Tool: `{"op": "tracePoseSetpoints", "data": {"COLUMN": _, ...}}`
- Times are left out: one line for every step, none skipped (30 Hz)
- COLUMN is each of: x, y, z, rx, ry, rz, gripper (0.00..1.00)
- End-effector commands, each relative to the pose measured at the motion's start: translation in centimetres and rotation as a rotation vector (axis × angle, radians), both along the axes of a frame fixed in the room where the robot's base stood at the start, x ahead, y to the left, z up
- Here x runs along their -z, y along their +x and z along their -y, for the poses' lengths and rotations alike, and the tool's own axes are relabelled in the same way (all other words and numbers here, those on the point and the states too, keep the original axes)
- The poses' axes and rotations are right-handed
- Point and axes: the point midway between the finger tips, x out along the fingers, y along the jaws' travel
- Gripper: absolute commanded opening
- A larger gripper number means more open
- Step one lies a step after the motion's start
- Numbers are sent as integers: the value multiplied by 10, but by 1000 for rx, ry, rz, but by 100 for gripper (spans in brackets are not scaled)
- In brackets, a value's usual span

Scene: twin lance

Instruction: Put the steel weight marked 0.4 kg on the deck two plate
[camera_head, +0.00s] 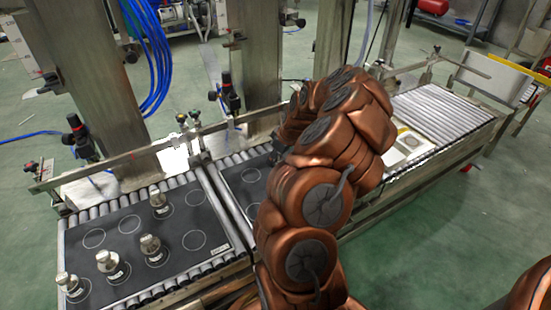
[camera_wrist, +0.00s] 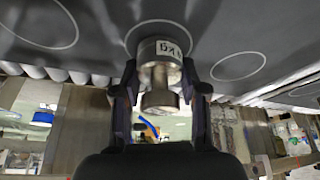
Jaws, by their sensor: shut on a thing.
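In the wrist view my gripper (camera_wrist: 160,94) is shut on a steel weight (camera_wrist: 160,72), with one dark finger on each side of it. The white label on the weight appears inverted, and I cannot read its value surely. The weight's wide end is at a white ring on a dark plate (camera_wrist: 100,15); I cannot tell whether it touches the plate. In the head view my arm hides the gripper and the held weight. A dark plate with rings (camera_head: 240,176) shows in the middle, partly behind my arm.
Another dark plate (camera_head: 196,218) on the left rollers bears several steel weights (camera_head: 158,199) and some empty rings. A pale plate (camera_head: 413,144) lies right of my arm, before bare rollers (camera_head: 445,113). A metal rail and steel posts stand behind the conveyor.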

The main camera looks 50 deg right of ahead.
Motion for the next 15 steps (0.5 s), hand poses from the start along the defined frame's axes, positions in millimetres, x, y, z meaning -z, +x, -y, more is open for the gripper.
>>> {"op": "tracePoseSetpoints", "data": {"x": -1, "y": 0, "z": 0, "rx": 0, "ry": -1, "rz": 1, "gripper": 0}}
{"op": "tracePoseSetpoints", "data": {"x": -1, "y": 0, "z": 0, "rx": 0, "ry": -1, "rz": 1, "gripper": 0}}
{"op": "tracePoseSetpoints", "data": {"x": -1, "y": 0, "z": 0, "rx": 0, "ry": -1, "rz": 1, "gripper": 0}}
{"op": "tracePoseSetpoints", "data": {"x": -1, "y": 0, "z": 0, "rx": 0, "ry": -1, "rz": 1, "gripper": 0}}
{"op": "tracePoseSetpoints", "data": {"x": -1, "y": 0, "z": 0, "rx": 0, "ry": -1, "rz": 1, "gripper": 0}}
{"op": "tracePoseSetpoints", "data": {"x": 0, "y": 0, "z": 0, "rx": 1, "ry": 0, "rz": 1, "gripper": 0}}
{"op": "tracePoseSetpoints", "data": {"x": 1, "y": 0, "z": 0, "rx": 1, "ry": 0, "rz": 1, "gripper": 0}}
{"op": "tracePoseSetpoints", "data": {"x": 2, "y": 0, "z": 0, "rx": 1, "ry": 0, "rz": 1, "gripper": 0}}
{"op": "tracePoseSetpoints", "data": {"x": 2, "y": 0, "z": 0, "rx": 0, "ry": -1, "rz": 1, "gripper": 46}}
{"op": "tracePoseSetpoints", "data": {"x": 2, "y": 0, "z": 0, "rx": 0, "ry": -1, "rz": 1, "gripper": 49}}
{"op": "tracePoseSetpoints", "data": {"x": 2, "y": 0, "z": 0, "rx": 1, "ry": 0, "rz": 1, "gripper": 52}}
{"op": "tracePoseSetpoints", "data": {"x": 2, "y": 0, "z": 0, "rx": 1, "ry": 0, "rz": 1, "gripper": 56}}
{"op": "tracePoseSetpoints", "data": {"x": 2, "y": 0, "z": 0, "rx": 1, "ry": 0, "rz": 1, "gripper": 59}}
{"op": "tracePoseSetpoints", "data": {"x": 2, "y": 0, "z": 0, "rx": 1, "ry": 0, "rz": 1, "gripper": 62}}
{"op": "tracePoseSetpoints", "data": {"x": 2, "y": 0, "z": 0, "rx": 1, "ry": 0, "rz": 1, "gripper": 66}}
